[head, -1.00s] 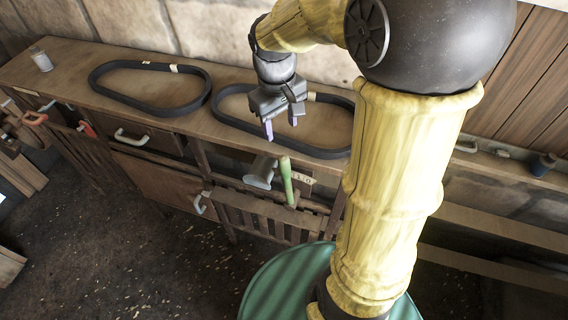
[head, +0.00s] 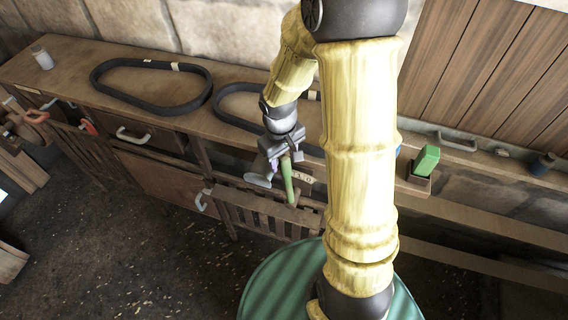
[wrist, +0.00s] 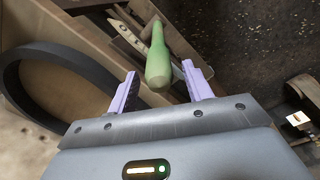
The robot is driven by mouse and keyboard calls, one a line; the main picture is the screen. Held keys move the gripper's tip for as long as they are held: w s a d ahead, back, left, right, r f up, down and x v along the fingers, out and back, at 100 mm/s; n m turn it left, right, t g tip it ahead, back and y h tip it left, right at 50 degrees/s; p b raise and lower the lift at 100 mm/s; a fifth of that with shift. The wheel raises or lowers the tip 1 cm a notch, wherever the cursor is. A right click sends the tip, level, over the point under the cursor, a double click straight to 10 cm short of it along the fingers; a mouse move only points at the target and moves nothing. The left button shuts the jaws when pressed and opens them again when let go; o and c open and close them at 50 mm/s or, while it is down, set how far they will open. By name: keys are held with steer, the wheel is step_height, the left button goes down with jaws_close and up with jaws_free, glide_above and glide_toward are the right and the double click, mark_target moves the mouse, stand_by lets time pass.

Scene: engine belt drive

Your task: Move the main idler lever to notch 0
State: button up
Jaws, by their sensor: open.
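The idler lever is a green handle (head: 289,186) standing up at the front of the bench, leaning slightly. A pale scale plate (head: 302,177) with small digits sits just right of it; the lever's notch is not readable. My gripper (head: 279,166) is open at the lever's upper end. In the wrist view, the rounded tip of the green handle (wrist: 159,66) lies between the two purple fingertips (wrist: 160,82), with visible space on both sides. Whether the fingers touch it cannot be told, but no grip shows.
A grey paddle-like part (head: 257,181) is just left of the lever. Two black belts lie on the bench, one at left (head: 150,88) and one partly behind my arm (head: 232,108). A green block (head: 427,160) stands at right.

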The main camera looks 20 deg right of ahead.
steer(key=shift+s+d+f, duration=0.1)
steer(key=shift+f, duration=0.85)
steer(key=shift+s+d+f, duration=0.1)
steer(key=shift+f, duration=0.8)
jaws_close()
steer(key=shift+w+a, duration=0.1)
